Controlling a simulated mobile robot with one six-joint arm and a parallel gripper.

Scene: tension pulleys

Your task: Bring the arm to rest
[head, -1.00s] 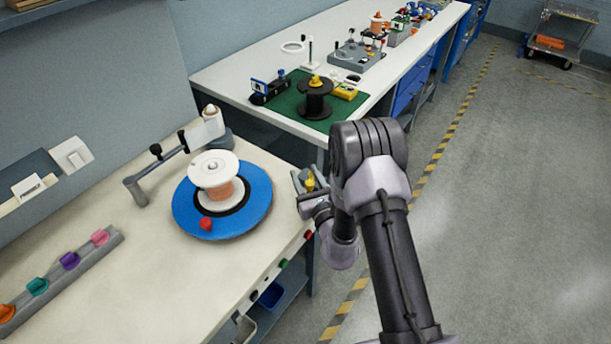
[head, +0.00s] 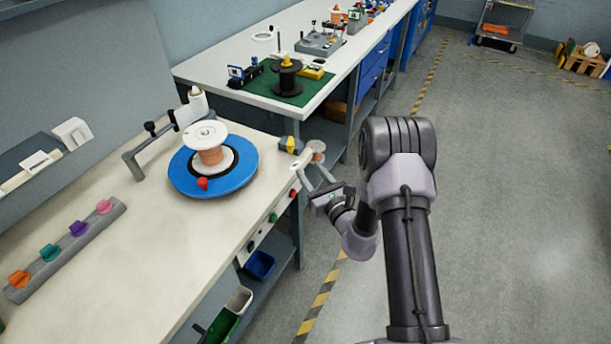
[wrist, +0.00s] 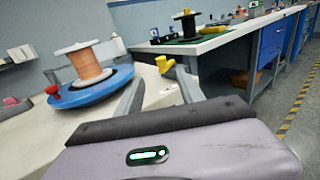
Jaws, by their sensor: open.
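My arm reaches forward over the floor to the right of the near bench. My gripper (head: 316,171) is open and empty, just off the bench's right edge. In the wrist view the two fingers of my gripper (wrist: 162,95) stand apart, with the bench and a small yellow knob (wrist: 165,64) seen beyond them. The yellow knob also shows in the head view (head: 290,145) at the bench's far right corner.
The near bench (head: 110,270) carries a blue turntable (head: 185,178) with a copper-wire spool (head: 211,153) and a rail of coloured clips (head: 65,250). A farther bench (head: 215,68) holds a green mat (head: 270,92) with a black spool.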

